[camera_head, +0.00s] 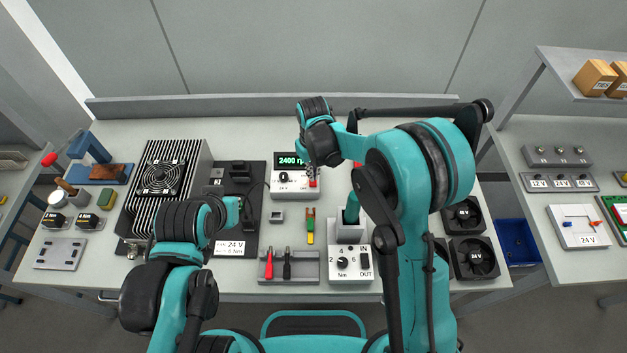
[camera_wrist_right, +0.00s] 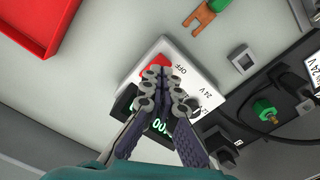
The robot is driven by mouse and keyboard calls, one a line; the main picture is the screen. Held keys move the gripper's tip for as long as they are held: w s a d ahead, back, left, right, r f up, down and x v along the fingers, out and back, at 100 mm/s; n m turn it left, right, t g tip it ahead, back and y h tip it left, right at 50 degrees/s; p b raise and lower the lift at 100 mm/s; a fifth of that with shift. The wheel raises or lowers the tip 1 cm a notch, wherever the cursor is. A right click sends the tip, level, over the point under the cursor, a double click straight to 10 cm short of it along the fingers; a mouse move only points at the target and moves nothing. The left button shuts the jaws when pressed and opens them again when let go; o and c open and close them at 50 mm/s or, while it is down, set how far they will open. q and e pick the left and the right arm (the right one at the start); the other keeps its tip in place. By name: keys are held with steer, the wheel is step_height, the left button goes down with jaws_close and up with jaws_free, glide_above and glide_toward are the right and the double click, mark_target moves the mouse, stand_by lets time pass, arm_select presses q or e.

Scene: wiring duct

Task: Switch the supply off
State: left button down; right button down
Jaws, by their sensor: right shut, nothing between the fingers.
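The supply (camera_head: 299,191) is a white box with a green display reading 2400 and a cut-off unit, with a black knob, at the middle of the bench. Its white face (camera_wrist_right: 187,58) shows "OFF" and "24 V" in the right wrist view. A red switch (camera_wrist_right: 157,61) sits beside the "OFF" mark, partly hidden by my fingers. My right gripper (camera_head: 312,180) is shut and empty, its fingertips (camera_wrist_right: 163,84) over the switch; I cannot tell whether they touch. My left arm ends near the dark board; its gripper (camera_head: 240,205) is mostly hidden and its fingers are unclear.
A finned heatsink with a fan (camera_head: 162,177) stands left of the dark board (camera_head: 250,170). A grey tray with red and black probes (camera_head: 288,277) and a white selector box (camera_head: 343,262) lie in front. A red tray (camera_wrist_right: 35,22) appears in the wrist view.

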steer(key=shift+f+b, duration=1.1)
steer(key=shift+f, duration=0.25)
stand_by(0.8)
steer(key=shift+r, duration=0.1)
steer(key=shift+r+p, duration=2.1)
steer(key=shift+r, duration=1.35)
